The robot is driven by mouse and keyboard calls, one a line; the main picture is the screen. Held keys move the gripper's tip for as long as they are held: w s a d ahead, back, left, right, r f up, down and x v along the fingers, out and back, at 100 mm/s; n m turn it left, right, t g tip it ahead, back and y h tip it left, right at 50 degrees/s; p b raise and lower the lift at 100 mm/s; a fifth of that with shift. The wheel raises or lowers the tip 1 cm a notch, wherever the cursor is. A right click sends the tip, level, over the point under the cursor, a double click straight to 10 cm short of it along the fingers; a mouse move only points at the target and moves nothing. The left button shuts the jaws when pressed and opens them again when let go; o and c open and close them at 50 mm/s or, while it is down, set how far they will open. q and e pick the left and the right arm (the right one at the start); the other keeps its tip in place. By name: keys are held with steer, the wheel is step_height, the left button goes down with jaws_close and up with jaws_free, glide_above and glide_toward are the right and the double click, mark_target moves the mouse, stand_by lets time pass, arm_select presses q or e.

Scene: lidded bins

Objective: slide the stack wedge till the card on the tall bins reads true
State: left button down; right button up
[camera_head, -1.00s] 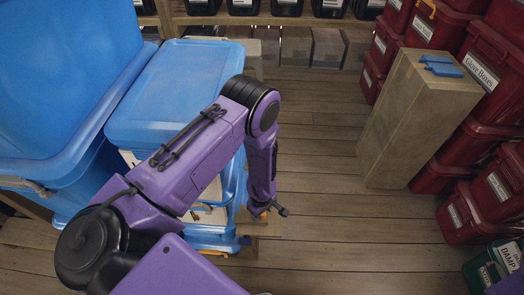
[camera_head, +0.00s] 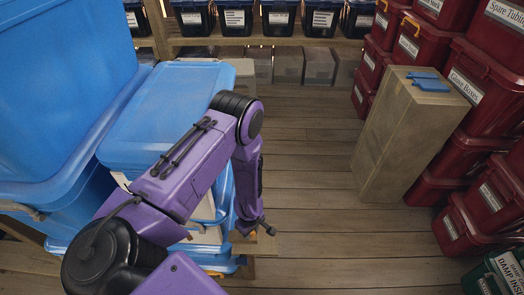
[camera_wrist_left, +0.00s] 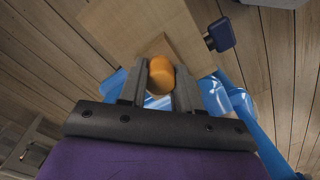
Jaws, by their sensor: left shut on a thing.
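My left gripper (camera_head: 252,229) points down beside the stack of blue bins (camera_head: 165,105), low at its right side. In the left wrist view the left gripper (camera_wrist_left: 160,88) is shut on an orange knob (camera_wrist_left: 161,73). A pale wooden piece (camera_wrist_left: 135,25), likely the stack wedge, lies just beyond the knob. A bit of pale wood (camera_head: 265,246) also shows below the gripper in the head view. A dark blue knob (camera_wrist_left: 220,36) stands beside the wood. My left arm covers much of the bins' front, and no card on them is readable. The right gripper is out of view.
A tall tan box (camera_head: 405,135) with a blue piece (camera_head: 428,81) on top stands at right. Red labelled bins (camera_head: 470,150) are stacked behind and beside it. Shelves with dark bins (camera_head: 280,18) line the back. The plank floor (camera_head: 310,180) between is clear.

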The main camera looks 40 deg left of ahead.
arm_select(q)
steer(key=c, duration=0.8)
jaws_free()
steer(key=shift+a, duration=0.15)
steer(key=shift+r, duration=0.25)
step_height(320, 180, up, 10)
steer(key=shift+r, duration=0.1)
